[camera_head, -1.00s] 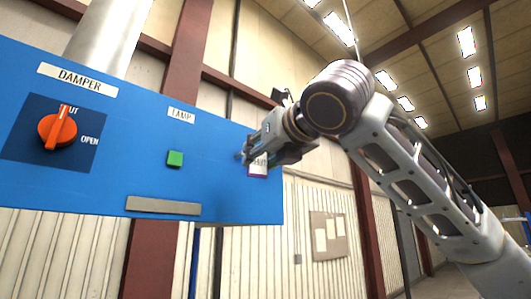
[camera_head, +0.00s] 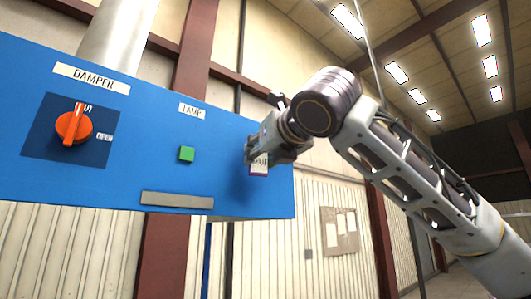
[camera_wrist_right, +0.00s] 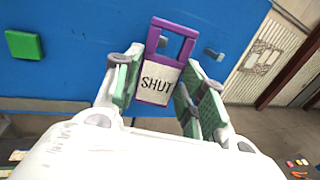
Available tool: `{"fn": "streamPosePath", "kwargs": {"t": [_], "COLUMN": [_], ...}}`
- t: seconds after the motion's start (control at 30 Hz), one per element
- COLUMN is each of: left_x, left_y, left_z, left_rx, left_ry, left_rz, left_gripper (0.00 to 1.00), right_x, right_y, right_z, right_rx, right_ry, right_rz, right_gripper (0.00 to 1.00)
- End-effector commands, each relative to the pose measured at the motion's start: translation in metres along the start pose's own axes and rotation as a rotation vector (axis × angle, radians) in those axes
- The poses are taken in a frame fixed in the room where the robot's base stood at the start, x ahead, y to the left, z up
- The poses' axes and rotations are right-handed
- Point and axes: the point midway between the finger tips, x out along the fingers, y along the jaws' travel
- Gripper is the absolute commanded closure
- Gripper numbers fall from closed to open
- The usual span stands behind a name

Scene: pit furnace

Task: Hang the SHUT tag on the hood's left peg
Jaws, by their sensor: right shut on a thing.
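The SHUT tag (camera_wrist_right: 155,82) has a purple frame with an open window at its top and a white face. It also shows as a small purple and white piece in the head view (camera_head: 259,164). My right gripper (camera_wrist_right: 163,90) is shut on the tag, one green-padded finger on each side, in front of the blue hood panel (camera_head: 225,182). In the wrist view a short grey-blue peg (camera_wrist_right: 213,53) shows to the right of the tag's window. Another small grey-blue piece shows within the window; I cannot tell whether the window is around it. My left gripper is out of view.
On the panel are an orange DAMPER knob (camera_head: 73,126), a green LAMP button (camera_head: 187,154) and a grey strip (camera_head: 177,200) below it. The tag is near the panel's right end. A notice board (camera_head: 339,231) hangs on the wall behind.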

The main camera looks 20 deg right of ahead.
Motion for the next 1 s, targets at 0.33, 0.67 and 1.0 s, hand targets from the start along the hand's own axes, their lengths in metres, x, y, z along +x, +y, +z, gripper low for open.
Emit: {"fn": "streamPosePath", "kwargs": {"t": [0.33,0.67,1.0], "left_x": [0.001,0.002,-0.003], "left_y": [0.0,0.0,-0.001], "left_z": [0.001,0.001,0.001], "left_rx": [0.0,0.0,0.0], "left_ry": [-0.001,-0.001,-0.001], "left_rz": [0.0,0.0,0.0], "left_gripper": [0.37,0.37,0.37], "right_x": [0.012,0.024,0.035], "right_y": [0.003,0.006,0.009], "right_z": [-0.001,-0.002,-0.006], "right_rx": [0.0,0.001,0.001], "right_ry": [0.0,0.001,0.001], "right_rz": [0.0,0.0,0.0], "right_gripper": [0.76,0.76,0.76]}}
